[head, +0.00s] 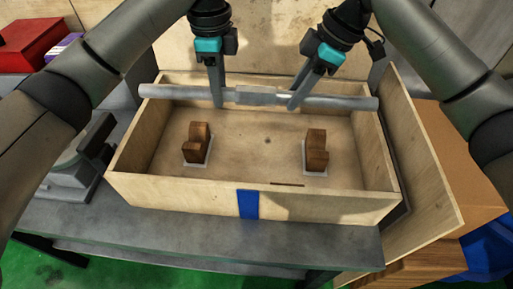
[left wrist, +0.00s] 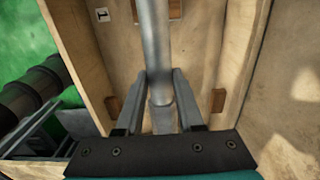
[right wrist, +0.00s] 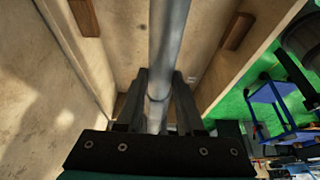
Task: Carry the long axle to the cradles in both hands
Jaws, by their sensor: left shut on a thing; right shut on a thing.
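The long grey axle (head: 262,97) is held level across the back part of an open wooden crate (head: 160,190), close to the height of its rim. Its two ends reach near the crate's left and right walls. My left gripper (head: 218,104) is shut on the axle left of its middle; the axle runs between its fingers in the left wrist view (left wrist: 160,95). My right gripper (head: 293,105) is shut on it right of the middle, also seen in the right wrist view (right wrist: 158,95). Two brown wooden cradles, left (head: 196,144) and right (head: 315,150), stand empty on the crate floor in front of the axle.
The crate stands on a grey table (head: 200,235). A blue patch (head: 248,204) marks its front wall. A wooden panel (head: 420,150) leans at the right beside a brown box (head: 465,165). A red box (head: 30,45) and a grey machine part (head: 75,165) are at the left.

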